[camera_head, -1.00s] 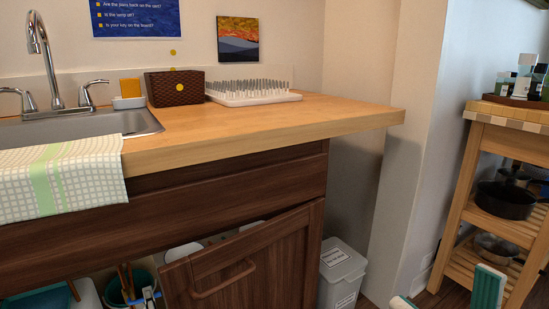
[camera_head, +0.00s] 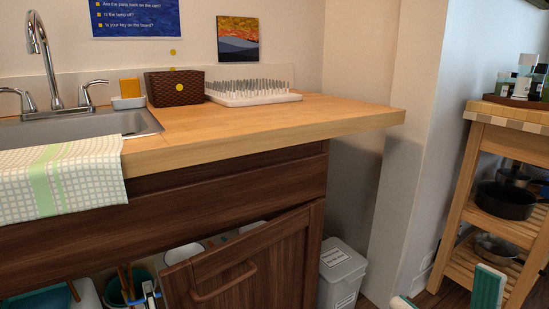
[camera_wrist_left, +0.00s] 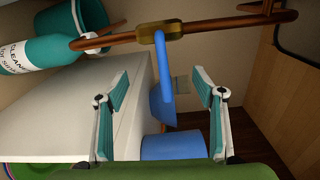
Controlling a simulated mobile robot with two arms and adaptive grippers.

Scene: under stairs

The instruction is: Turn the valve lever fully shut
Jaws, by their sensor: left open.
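In the left wrist view a brass valve body (camera_wrist_left: 160,33) sits on a copper pipe (camera_wrist_left: 115,40). Its blue lever (camera_wrist_left: 163,75) sticks out from the valve body across the pipe's line, toward the lower part of the picture. My left gripper (camera_wrist_left: 160,92) is open, its teal-padded fingers on either side of the lever and apart from it. Nothing is between the pads but the lever. In the head view a small blue and white shape shows inside the cabinet at the bottom; I cannot tell its parts. My right gripper (camera_head: 445,296) is open and empty at the lower right.
The cabinet door (camera_head: 250,270) hangs open. A teal bucket (camera_wrist_left: 80,20), a cleaner bottle (camera_wrist_left: 25,55), a white box (camera_wrist_left: 80,110) and a blue object (camera_wrist_left: 172,147) crowd the cabinet. A grey bin (camera_head: 341,273) stands right of the cabinet, with a wooden shelf trolley (camera_head: 468,188) beyond.

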